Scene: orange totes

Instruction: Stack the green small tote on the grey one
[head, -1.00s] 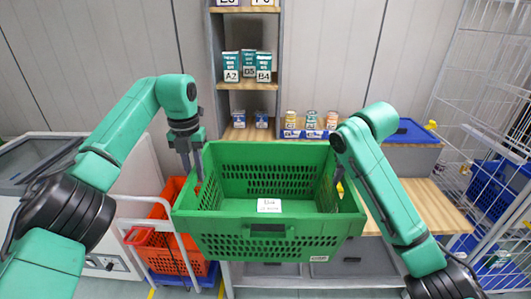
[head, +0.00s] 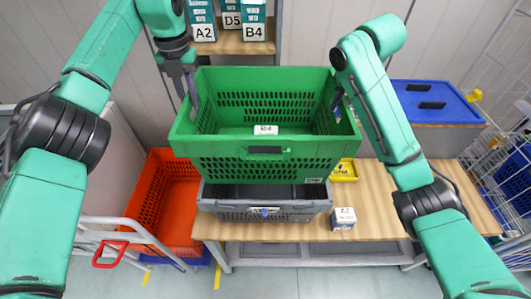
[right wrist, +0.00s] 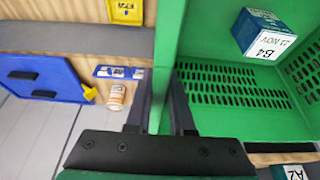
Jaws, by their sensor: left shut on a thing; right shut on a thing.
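The green small tote (head: 270,165) is level in the middle of the head view, above and slightly behind the grey tote (head: 228,212). A box labelled B4 (right wrist: 262,35) lies inside the green tote. My left gripper (head: 188,97) is shut on the green tote's left wall. My right gripper (head: 341,95) is shut on its right wall; the right wrist view shows that wall between the fingers (right wrist: 160,105). The grey tote stands on the wooden bench. Its front wall and part of its dark inside show; its back is hidden. I cannot tell whether the totes touch.
A small white-labelled box (head: 343,219) stands on the bench (head: 385,205) right of the grey tote. A yellow bin (head: 345,171) is behind it. A blue-lidded bin (head: 432,101) is at the back right. Orange totes (head: 165,205) stand left. A shelf (head: 235,46) rises behind.

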